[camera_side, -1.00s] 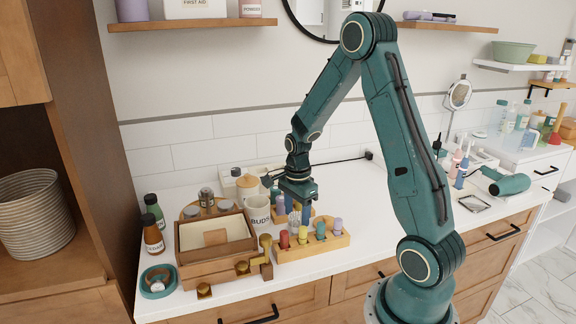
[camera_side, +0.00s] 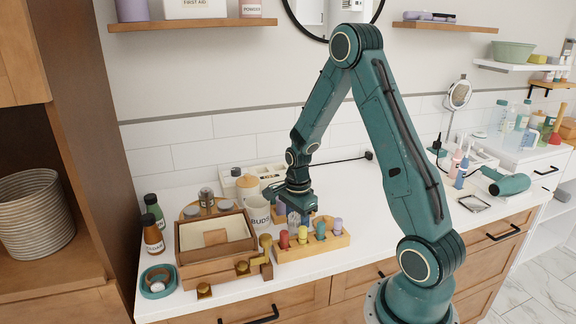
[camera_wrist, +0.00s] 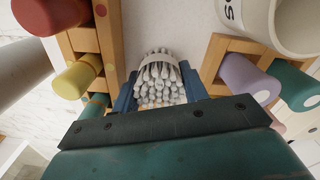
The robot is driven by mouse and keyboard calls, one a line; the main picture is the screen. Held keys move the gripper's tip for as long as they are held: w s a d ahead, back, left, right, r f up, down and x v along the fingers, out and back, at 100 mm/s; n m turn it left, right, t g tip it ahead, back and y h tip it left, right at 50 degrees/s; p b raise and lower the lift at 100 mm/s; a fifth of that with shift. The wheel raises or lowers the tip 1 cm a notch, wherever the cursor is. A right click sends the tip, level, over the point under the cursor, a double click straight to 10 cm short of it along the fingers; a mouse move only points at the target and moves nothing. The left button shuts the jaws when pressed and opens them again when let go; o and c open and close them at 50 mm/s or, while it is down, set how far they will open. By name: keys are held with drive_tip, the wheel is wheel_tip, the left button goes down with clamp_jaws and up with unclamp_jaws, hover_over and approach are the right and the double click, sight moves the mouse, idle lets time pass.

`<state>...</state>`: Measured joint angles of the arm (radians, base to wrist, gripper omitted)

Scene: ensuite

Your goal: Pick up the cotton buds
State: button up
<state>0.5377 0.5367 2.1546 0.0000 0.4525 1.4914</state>
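The cotton buds (camera_wrist: 160,85) are a bundle of white-tipped sticks with a pale band, standing upright between the fingers in the wrist view. In the side view the cotton buds (camera_side: 293,218) show as a small pale patch below the gripper, partly hidden. My gripper (camera_wrist: 160,82) has blue fingers, spread apart, one on each side of the bundle; no clear squeeze shows, and whether they touch it is hard to tell. In the side view my gripper (camera_side: 295,212) points down over the bundle, between the mug and the wooden rack.
A white mug (camera_side: 259,213) lettered "BUDS" stands close left of the gripper. A wooden rack (camera_side: 312,248) with several coloured bottles is in front, and another small rack (camera_wrist: 232,44) is beside the bundle. A wooden box (camera_side: 215,250) stands further left. The counter to the right is clearer.

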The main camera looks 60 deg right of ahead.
sight(296, 215)
drive_tip(key=c, duration=0.3)
drive_tip(key=shift+c, duration=0.2)
drive_tip(key=shift+r, duration=0.15)
wheel_tip(296, 215, up, 20)
idle(0.5)
drive_tip(key=shift+w, duration=0.15)
idle(0.5)
